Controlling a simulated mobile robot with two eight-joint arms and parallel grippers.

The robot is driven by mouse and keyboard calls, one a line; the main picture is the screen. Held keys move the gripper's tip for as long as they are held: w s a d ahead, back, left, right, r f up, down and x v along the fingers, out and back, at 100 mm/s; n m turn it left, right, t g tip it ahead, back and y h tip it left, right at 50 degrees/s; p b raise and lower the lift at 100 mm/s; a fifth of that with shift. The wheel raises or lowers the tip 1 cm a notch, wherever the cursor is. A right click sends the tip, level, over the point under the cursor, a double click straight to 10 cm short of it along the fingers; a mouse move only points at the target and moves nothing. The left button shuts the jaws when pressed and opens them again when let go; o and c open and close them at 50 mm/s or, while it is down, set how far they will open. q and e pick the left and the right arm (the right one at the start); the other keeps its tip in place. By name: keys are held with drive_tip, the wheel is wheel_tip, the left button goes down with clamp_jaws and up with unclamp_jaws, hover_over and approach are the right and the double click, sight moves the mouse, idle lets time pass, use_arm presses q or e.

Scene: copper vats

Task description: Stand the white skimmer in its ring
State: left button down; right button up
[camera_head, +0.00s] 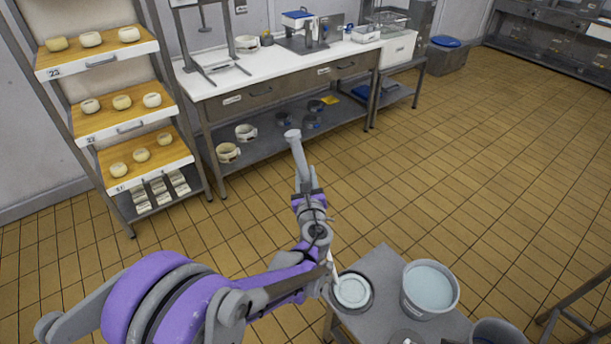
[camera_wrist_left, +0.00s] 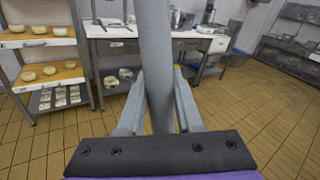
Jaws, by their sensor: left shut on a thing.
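The white skimmer shows its grey-white handle (camera_head: 299,155) rising above my left gripper (camera_head: 305,188). The handle passes down through the jaws toward a pale round disc (camera_head: 352,290) over the small grey table (camera_head: 382,262). My left gripper is shut on the handle, which is nearly upright with a slight tilt. The handle also fills the middle of the left wrist view (camera_wrist_left: 157,60), between the two fingers. A dark round rim (camera_head: 370,303) surrounds the disc in the head view; I cannot tell whether they touch. My right gripper is out of view.
A white bucket (camera_head: 428,310) of pale liquid stands right of the disc on the small table. Another grey vessel (camera_head: 497,331) is at the bottom edge. A cheese rack (camera_head: 100,74) and a white-topped bench (camera_head: 270,72) stand behind. The tiled floor between is clear.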

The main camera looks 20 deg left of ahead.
use_arm(q)
drive_tip(key=c, duration=0.5)
unclamp_jaws()
drive_tip(key=b+v, duration=0.1)
drive_tip(key=v, duration=1)
drive_tip(key=s+a+f+n+g, duration=0.35)
drive_tip(key=s+a+n, duration=0.2)
drive_tip(key=n, duration=0.25)
drive_tip(key=s+a+f+n+g, duration=0.35)
drive_tip(key=s+n, duration=0.25)
drive_tip(key=n, duration=0.2)
drive_tip(key=s+d+f+n+g+h, duration=0.1)
drive_tip(key=s+d+n+g+h, duration=0.1)
drive_tip(key=s+n, duration=0.4)
drive_tip(key=s+d+f+n+g+h, duration=0.1)
drive_tip(key=s+d+f+n+h, duration=0.1)
drive_tip(key=s+n, duration=0.4)
drive_tip(key=shift+s+d+f+n+g+h, duration=0.2)
drive_tip(key=shift+s+d+n+g+h, duration=0.15)
drive_tip(key=shift+d+n+h, duration=0.55)
